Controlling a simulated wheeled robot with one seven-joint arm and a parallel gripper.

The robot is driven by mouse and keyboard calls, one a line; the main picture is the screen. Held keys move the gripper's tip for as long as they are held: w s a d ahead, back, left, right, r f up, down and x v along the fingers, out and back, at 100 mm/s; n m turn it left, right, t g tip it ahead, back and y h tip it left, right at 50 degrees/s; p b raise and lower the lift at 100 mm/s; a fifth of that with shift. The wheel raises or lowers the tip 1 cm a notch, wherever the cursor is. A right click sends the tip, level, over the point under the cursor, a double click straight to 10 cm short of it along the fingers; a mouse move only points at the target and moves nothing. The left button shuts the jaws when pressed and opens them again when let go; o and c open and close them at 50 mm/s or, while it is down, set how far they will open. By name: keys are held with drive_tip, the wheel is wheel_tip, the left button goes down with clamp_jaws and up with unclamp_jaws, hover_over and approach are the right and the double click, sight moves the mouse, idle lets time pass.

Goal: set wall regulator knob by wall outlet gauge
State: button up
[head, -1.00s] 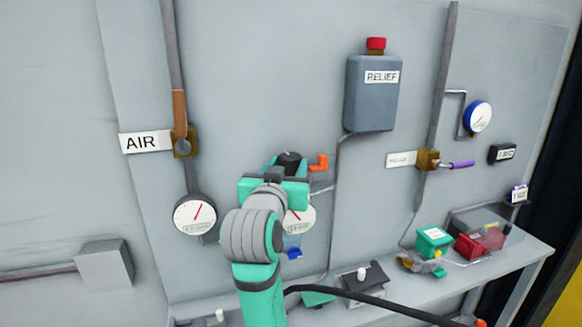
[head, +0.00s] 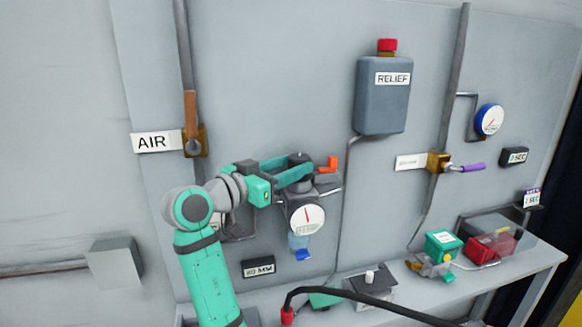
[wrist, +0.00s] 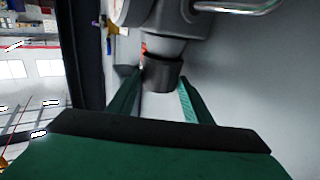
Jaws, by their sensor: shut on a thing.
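The wall regulator (head: 299,190) is mounted on the grey panel in the middle of the head view. Its dark knob (wrist: 162,74) shows in the wrist view between my green fingers. My gripper (head: 297,168) is shut on the knob, reaching it from the left; fingers and regulator partly hide it in the head view. The outlet gauge (head: 307,217), a round white dial, hangs at the regulator's front. Its red needle points nearly straight up; its scale is too small to read.
An orange lever (head: 328,164) is right of the knob. A blue-tipped bowl (head: 302,245) hangs beneath the gauge. The AIR valve (head: 194,140) is at upper left, the RELIEF tank (head: 381,97) at upper right. A bench (head: 490,268) with small items is below. A black hose crosses in front.

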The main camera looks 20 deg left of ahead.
drive_tip(key=shift+f, duration=0.1)
drive_tip(key=o, duration=1.1)
drive_tip(key=shift+w, duration=0.1)
drive_tip(key=shift+c, duration=0.2)
drive_tip(key=shift+d, duration=0.1)
